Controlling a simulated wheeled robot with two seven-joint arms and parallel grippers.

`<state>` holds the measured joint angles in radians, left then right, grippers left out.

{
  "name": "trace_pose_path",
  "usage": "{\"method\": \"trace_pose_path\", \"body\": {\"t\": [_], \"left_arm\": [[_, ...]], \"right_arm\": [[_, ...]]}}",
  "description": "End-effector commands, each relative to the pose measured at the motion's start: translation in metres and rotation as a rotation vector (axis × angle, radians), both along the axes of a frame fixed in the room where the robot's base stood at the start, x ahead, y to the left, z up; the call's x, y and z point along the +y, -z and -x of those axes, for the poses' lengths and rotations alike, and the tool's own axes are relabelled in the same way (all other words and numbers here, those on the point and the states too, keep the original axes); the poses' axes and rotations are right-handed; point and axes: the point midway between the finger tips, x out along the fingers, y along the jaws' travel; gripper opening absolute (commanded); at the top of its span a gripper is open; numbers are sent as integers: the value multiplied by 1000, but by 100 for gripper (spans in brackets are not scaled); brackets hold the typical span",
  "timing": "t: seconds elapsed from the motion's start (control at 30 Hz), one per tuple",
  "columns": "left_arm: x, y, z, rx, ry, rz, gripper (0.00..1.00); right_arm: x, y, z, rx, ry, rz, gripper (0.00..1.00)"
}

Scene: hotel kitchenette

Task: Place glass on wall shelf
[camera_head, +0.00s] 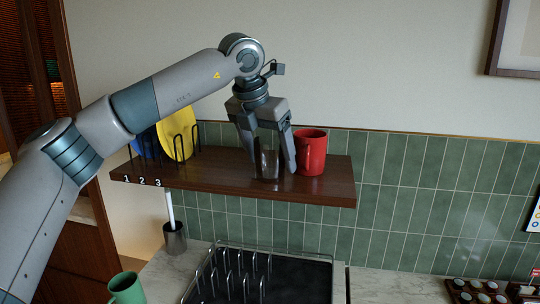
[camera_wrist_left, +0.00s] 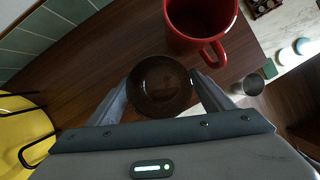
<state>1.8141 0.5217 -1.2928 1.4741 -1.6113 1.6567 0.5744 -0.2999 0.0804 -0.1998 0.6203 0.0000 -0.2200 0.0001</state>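A clear drinking glass (camera_head: 267,165) stands upright on the dark wooden wall shelf (camera_head: 325,188), left of a red mug. My left gripper (camera_head: 270,168) points down over the shelf with one finger on each side of the glass. In the head view the fingers are spread, with a small gap showing on the right of the glass, so it looks open. In the left wrist view the round glass (camera_wrist_left: 160,86) is seen from above, between the fingertips and close to both. My right gripper is not in view.
The red mug (camera_head: 311,153) stands close to the gripper's right finger. A wire rack with a yellow plate (camera_head: 178,133) and a blue plate is at the shelf's left end. Below are a dish rack (camera_head: 232,275), a green mug (camera_head: 127,288) and a brush holder (camera_head: 174,237).

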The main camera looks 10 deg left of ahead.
Motion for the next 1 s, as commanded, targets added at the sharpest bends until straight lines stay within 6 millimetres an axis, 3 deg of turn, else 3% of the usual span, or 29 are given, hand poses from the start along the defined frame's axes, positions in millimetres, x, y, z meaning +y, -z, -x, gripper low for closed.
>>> {"method": "trace_pose_path", "body": {"t": [0.47, 0.67, 1.0], "left_arm": [[0, -5, 1, -1, 0, 0, 75], [4, -24, 8, -3, -1, 1, 75], [12, -80, 30, -3, -1, 1, 75]], "right_arm": [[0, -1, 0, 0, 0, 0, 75], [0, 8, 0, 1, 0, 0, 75], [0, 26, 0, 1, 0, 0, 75]]}}
